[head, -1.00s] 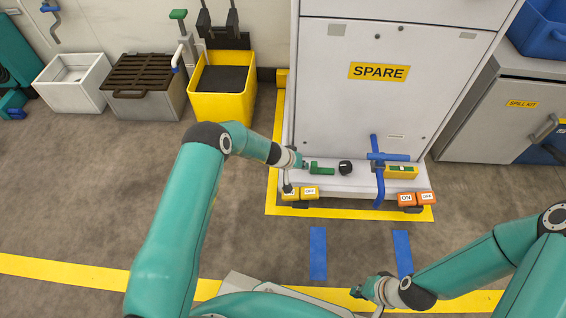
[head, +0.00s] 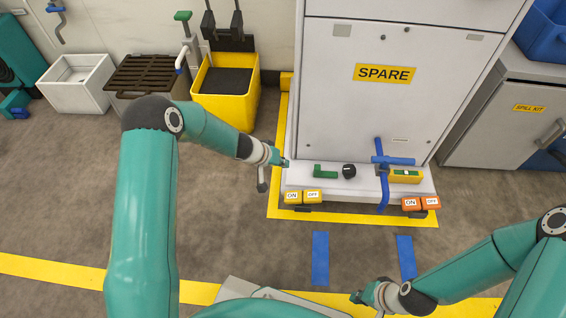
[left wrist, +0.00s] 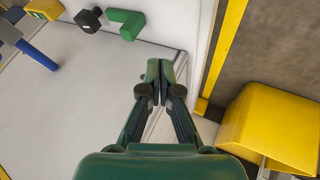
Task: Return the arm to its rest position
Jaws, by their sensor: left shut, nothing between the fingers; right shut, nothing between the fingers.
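My left arm reaches in from the left in the head view. My left gripper (head: 284,163) is shut and empty, at the left edge of the white SPARE cabinet (head: 350,105), left of the green handle (head: 325,172). In the left wrist view the shut fingers (left wrist: 160,83) point along the cabinet's side, apart from the green handle (left wrist: 126,22). My right gripper (head: 358,297) is shut and empty, low over the floor near the yellow floor line. Its fingertips are small in the head view.
The cabinet base carries a black knob (head: 349,171), a blue lever (head: 382,175), and yellow (head: 302,197) and orange (head: 421,203) ON/OFF switches. A yellow bin (head: 226,92), grated box (head: 150,79) and white box (head: 76,82) stand by the wall.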

